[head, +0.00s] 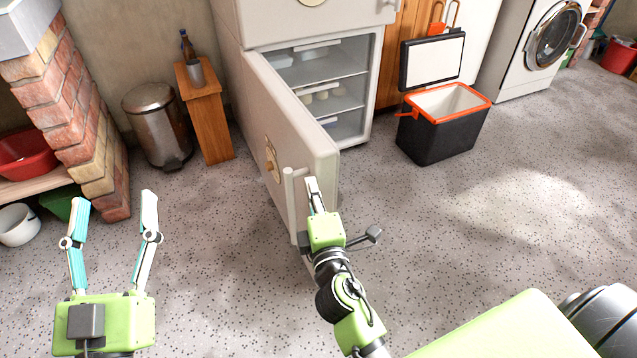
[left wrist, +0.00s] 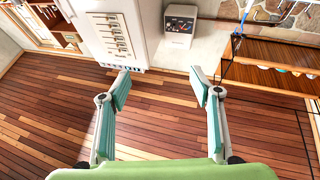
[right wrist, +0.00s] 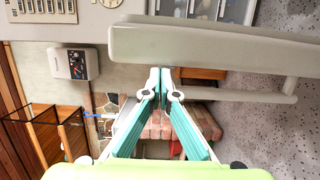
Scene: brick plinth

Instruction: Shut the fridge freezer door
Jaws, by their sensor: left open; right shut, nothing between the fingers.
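The lower door (head: 300,150) of the cream fridge freezer (head: 232,60) stands open, swung out toward me. Shelves show in the lit compartment (head: 325,85) behind it. The door has an upright handle (head: 289,200) near its free edge. My right gripper (head: 313,188) is shut and empty at the door's free edge, beside the handle. In the right wrist view its fingertips (right wrist: 160,72) are close to the door (right wrist: 210,45) and handle bar (right wrist: 235,96); I cannot tell whether they touch. My left gripper (head: 113,200) is open and empty over the floor at the left.
A black cool box (head: 440,135) with its lid up stands right of the fridge. A metal bin (head: 157,125) and a wooden stand (head: 210,120) with a bottle are left of it. A brick plinth (head: 75,110) is far left. Floor at the right front is clear.

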